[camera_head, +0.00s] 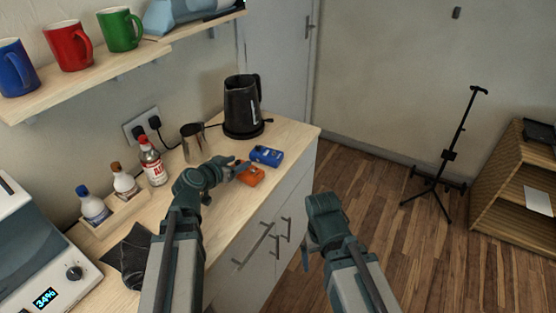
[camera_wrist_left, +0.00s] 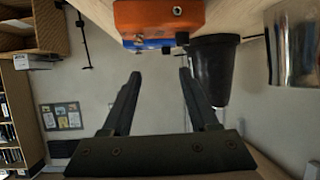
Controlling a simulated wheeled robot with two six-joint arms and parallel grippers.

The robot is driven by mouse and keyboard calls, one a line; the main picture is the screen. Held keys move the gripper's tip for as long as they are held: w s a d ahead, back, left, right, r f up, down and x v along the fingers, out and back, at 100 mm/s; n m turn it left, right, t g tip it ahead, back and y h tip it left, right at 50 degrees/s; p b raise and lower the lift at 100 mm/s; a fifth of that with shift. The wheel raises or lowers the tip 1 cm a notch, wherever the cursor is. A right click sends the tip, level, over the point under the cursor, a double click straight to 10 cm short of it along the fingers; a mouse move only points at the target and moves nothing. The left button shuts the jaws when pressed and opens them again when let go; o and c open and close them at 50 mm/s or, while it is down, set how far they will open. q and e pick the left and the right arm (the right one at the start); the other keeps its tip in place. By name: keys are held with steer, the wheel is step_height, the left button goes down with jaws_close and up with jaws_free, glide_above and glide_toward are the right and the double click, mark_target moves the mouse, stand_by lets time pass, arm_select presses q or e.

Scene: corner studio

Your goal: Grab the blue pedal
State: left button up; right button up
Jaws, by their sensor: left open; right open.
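The blue pedal (camera_head: 267,156) lies on the wooden counter, in front of the black kettle. An orange pedal (camera_head: 250,175) lies just nearer to me, close beside it. In the left wrist view the orange pedal (camera_wrist_left: 160,15) is at the top and partly hides the blue pedal (camera_wrist_left: 152,43). My left gripper (camera_head: 230,166) is at the counter beside the orange pedal; in its wrist view its two fingers (camera_wrist_left: 160,74) are apart with nothing between them. My right gripper (camera_head: 306,258) is off the counter's front, over the floor, holding nothing that I can see.
The kettle (camera_head: 243,108) and a metal cup (camera_head: 193,142) stand behind the pedals. Bottles (camera_head: 152,162) stand along the wall. A shelf with mugs (camera_head: 70,46) hangs above. The counter's front edge, with drawers (camera_head: 265,235) below, is close to the pedals.

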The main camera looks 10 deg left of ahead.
arm_select(q)
steer(key=b, duration=0.3)
glide_toward(257, 148)
steer(key=x, duration=0.3)
steer(key=shift+s+f, duration=0.2)
steer(key=shift+f, duration=0.05)
steer(key=shift+w+d, duration=0.1)
steer(key=shift+w, duration=0.25)
steer(key=b+x, duration=0.2)
steer(key=x, duration=0.3)
steer(key=shift+w, duration=0.2)
steer(key=shift+s+r, duration=0.1)
jaws_close()
stand_by(0.7)
